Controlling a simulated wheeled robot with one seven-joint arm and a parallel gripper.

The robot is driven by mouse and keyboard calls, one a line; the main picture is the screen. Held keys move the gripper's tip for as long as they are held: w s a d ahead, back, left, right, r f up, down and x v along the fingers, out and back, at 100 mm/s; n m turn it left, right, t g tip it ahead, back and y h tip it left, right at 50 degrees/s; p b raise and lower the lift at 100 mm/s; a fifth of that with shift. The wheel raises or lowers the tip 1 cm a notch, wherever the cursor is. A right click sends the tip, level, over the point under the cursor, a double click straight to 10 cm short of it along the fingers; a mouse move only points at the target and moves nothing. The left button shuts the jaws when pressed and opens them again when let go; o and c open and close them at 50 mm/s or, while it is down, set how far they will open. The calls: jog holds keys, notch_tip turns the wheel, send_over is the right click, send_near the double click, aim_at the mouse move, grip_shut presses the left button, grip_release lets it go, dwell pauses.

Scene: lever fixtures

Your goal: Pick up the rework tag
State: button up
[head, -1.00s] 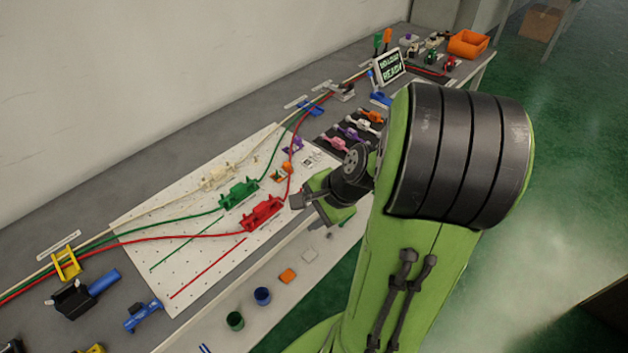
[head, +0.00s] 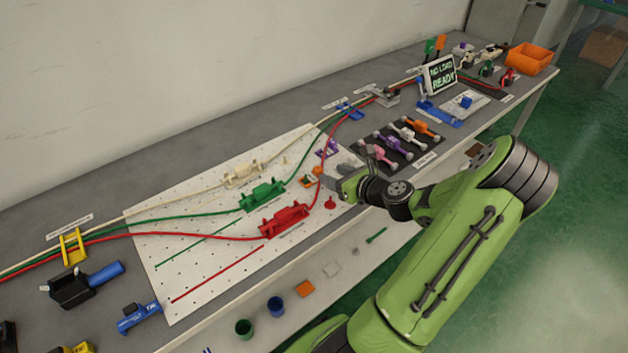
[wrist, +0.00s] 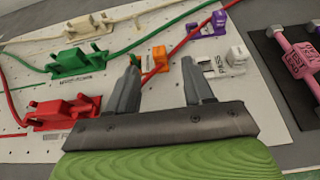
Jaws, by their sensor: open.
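An orange tag block (head: 311,178) with a white part stands on the white pegboard, beside the red cable. It also shows in the wrist view (wrist: 153,60), between and beyond my fingertips; its lettering is not legible. A white block marked PASS (wrist: 236,62) is at the right finger's side. A purple block (wrist: 214,22) stands farther back. I cannot read which one is marked rework. My gripper (head: 343,184) is low over the board's right part. In the wrist view my gripper (wrist: 162,65) is open, with nothing held between its fingers.
The red cable (head: 318,190) crosses close to the orange tag. Red (head: 285,219), green (head: 262,195) and cream (head: 242,173) fixtures stand to the left. A dark mat (head: 408,150) with pink, purple, white and orange levers is to the right. A ready sign (head: 438,75) stands behind.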

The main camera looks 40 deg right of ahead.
aim_at(319, 169)
jog(key=b+x, duration=0.2)
jog(key=x, duration=0.3)
jog(key=shift+w+f, duration=0.15)
jog(key=shift+w, duration=0.15)
jog(key=shift+s, duration=0.1)
jog(key=shift+c, duration=0.3)
grip_shut()
